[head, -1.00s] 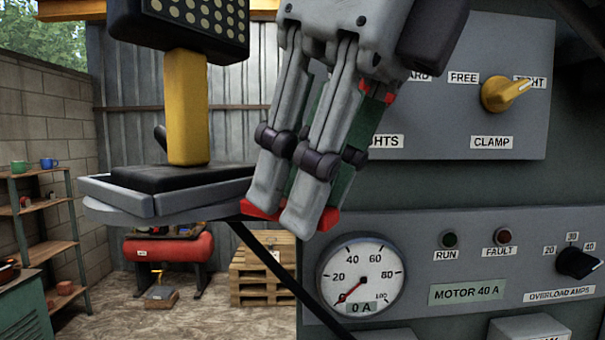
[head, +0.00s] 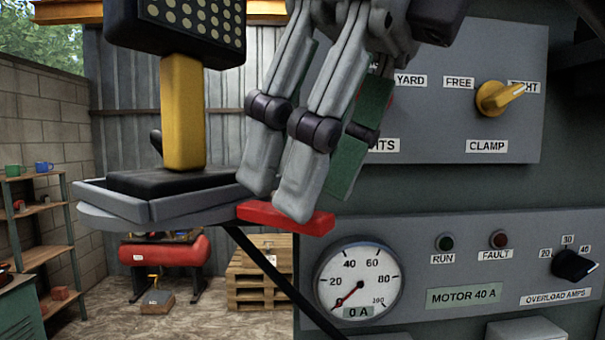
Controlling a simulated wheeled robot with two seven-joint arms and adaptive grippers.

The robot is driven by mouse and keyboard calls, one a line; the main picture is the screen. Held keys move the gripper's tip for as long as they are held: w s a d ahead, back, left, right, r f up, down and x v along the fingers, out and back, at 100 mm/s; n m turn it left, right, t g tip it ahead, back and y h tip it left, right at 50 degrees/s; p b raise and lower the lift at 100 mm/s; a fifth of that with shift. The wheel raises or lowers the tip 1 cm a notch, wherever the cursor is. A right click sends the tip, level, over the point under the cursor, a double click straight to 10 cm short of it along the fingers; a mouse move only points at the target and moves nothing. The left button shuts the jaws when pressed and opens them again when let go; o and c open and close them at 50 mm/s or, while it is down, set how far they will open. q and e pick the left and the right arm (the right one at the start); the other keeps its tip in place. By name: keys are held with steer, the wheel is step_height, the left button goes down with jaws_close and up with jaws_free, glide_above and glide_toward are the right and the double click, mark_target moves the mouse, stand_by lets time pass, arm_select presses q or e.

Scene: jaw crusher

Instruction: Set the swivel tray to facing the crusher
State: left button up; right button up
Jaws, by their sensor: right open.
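The swivel tray (head: 108,203) is a grey shallow tray at left centre, level, on a dark slanted strut. A red bar (head: 290,219) shows at its right end, beside the control panel; whether it joins the tray is hidden. My right gripper (head: 276,196) comes down from the top centre with its fingers apart. Its fingertips overlap the upper edge of the red bar in the view; I cannot tell if they touch it. A black pad with a yellow post (head: 183,110) and a dotted black head sits on the tray. My left gripper is out of view.
The control panel (head: 470,255) fills the right side, with a yellow clamp knob (head: 497,97), a gauge (head: 357,283) and a black overload knob (head: 573,265). A green strip (head: 358,135) shows behind my fingers. Shelves, a red compressor (head: 165,252) and pallets (head: 260,270) stand farther back.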

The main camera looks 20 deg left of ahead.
steer(key=v, duration=1)
stand_by(0.8)
